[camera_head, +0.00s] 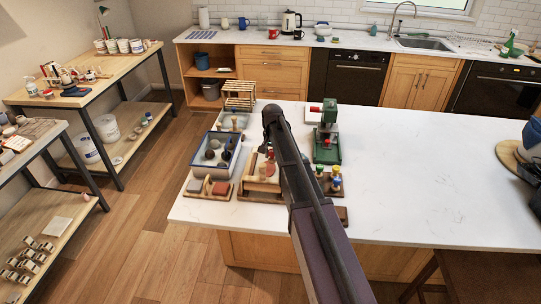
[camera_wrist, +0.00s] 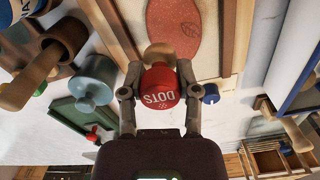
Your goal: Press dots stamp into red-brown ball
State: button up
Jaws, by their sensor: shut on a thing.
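My gripper (camera_wrist: 160,92) is shut on the dots stamp (camera_wrist: 160,88), a red-capped piece lettered "DOTS" with a pale wooden part beyond the cap. A red-brown rounded clay piece (camera_wrist: 180,22) lies on a wood-framed board (camera_wrist: 233,35) just past the stamp in the wrist view. In the head view my arm reaches over the island's tools, and the stamp is hard to make out.
A green press (camera_head: 327,145) stands right of my arm. A blue-grey tray (camera_head: 203,165) with dark round pieces lies left, near a wooden rack (camera_head: 239,92). Small coloured-topped tools (camera_head: 334,183) stand near the front. The right part of the white island top (camera_head: 430,170) is clear.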

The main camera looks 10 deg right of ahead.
aim_at(272, 160)
jog(key=shift+f+b, duration=0.95)
jog(key=shift+f, duration=0.3)
jog(key=shift+f+b, duration=0.65)
dwell(0.4)
jog(key=shift+r, duration=0.15)
dwell(0.4)
jog(key=shift+r+p, duration=2.9)
jog(key=shift+p, duration=0.2)
jog(key=shift+f, duration=0.1)
jog(key=shift+s+f+b, duration=0.15)
jog(key=shift+f+b, duration=2.2)
jog(key=shift+b, duration=0.1)
jog(key=shift+f+b, duration=0.6)
jog(key=shift+b, duration=0.05)
jog(key=shift+r, duration=0.15)
